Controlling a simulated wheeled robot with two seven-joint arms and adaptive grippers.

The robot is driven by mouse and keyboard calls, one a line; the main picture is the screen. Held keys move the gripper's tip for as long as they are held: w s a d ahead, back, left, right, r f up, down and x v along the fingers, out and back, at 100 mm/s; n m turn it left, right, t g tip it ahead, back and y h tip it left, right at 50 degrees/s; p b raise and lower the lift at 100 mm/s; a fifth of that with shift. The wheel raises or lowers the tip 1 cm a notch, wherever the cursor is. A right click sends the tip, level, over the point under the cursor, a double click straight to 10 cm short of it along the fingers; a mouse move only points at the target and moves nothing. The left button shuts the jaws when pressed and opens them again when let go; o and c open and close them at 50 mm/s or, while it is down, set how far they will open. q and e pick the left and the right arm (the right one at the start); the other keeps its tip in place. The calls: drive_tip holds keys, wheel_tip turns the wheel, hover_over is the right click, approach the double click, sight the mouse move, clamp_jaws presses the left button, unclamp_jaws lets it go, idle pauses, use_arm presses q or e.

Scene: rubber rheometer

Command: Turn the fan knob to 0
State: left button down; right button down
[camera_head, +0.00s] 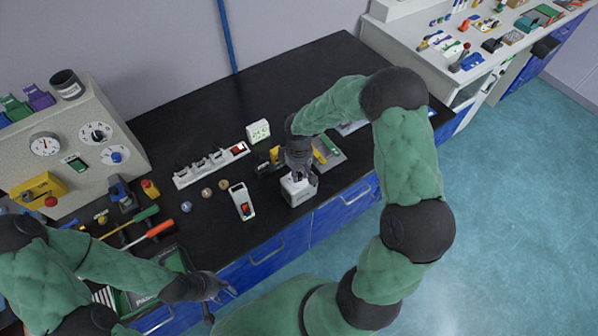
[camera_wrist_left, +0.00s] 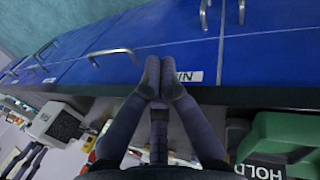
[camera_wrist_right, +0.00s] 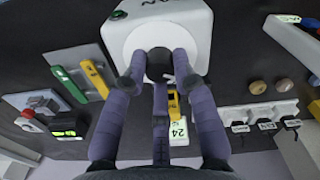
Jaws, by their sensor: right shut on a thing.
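The fan box (camera_head: 298,191) is a small white block near the front edge of the black bench. In the right wrist view, the fan box (camera_wrist_right: 198,22) carries a partly hidden label reading "AN" and a round white face with the dark fan knob (camera_wrist_right: 160,62). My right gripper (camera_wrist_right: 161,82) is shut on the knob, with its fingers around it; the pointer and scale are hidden. In the head view my right gripper (camera_head: 299,172) is directly over the box. My left gripper (camera_head: 226,291) is shut and empty by the front edge; its fingertips meet in the left wrist view (camera_wrist_left: 160,78).
A white rocker-switch box (camera_head: 242,202) stands left of the fan box. Behind are a white power strip (camera_head: 211,166) and a small white display (camera_head: 258,131). A grey instrument panel (camera_head: 82,130) with dials stands at left. Blue drawers (camera_head: 345,207) front the bench; its back middle is clear.

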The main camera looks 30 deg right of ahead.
sight(299, 175)
idle(0.3)
drive_tip(key=c, duration=1)
unclamp_jaws()
wheel_tip(299, 175, up, 12)
drive_tip(key=shift+f, duration=0.1)
